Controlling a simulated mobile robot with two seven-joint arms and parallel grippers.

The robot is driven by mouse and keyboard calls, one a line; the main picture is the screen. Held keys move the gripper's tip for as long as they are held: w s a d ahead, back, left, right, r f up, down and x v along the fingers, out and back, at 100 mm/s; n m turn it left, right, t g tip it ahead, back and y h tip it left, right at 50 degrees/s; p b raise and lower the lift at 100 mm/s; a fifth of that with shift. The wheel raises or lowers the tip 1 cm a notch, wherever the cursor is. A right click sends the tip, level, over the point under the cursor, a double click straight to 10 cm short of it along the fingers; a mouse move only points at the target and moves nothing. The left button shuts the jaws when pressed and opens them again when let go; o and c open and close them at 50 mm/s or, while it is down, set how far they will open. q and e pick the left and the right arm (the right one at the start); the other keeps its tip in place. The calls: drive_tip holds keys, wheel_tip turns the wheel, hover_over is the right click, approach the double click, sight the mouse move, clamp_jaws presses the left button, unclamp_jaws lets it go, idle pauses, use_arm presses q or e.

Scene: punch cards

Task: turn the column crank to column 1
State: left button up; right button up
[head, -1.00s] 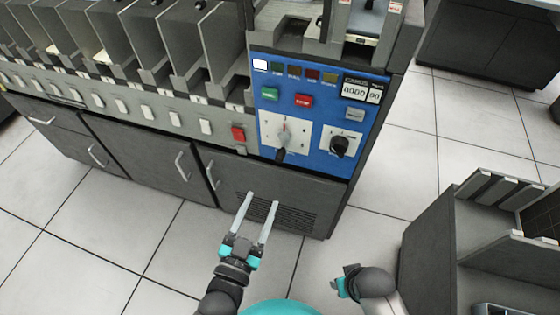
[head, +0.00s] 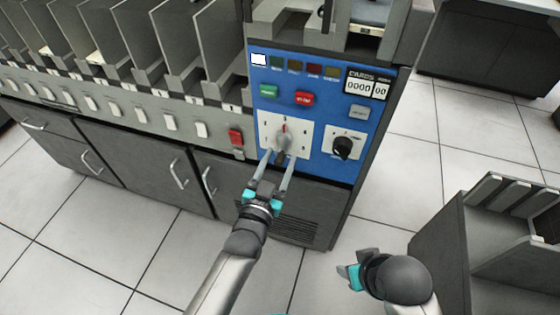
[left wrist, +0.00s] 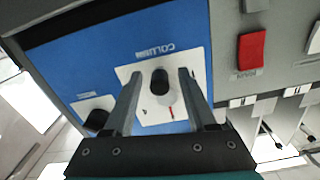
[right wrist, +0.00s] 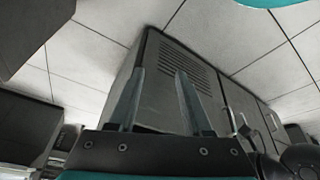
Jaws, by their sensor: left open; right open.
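The column crank (head: 283,139) is a grey hub with a red pointer mark on a white numbered dial plate (head: 302,127). The mark points up in the head view; its exact number is too small to read. My left gripper (head: 279,158) is open at the lower part of the crank. In the left wrist view the crank's black knob (left wrist: 160,82) shows between the two spread fingers, with no clear contact. My right gripper (head: 350,272) is open and empty, low and away from the panel.
A second black knob (head: 343,147) sits right of the crank on the blue panel (head: 318,110). A grey rack (head: 490,235) stands at right. Floor between is free.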

use_arm(q)
drive_tip(key=shift+w+d, duration=0.15)
drive_tip(key=shift+w, duration=0.3)
drive_tip(key=shift+c, duration=0.3)
clamp_jaws()
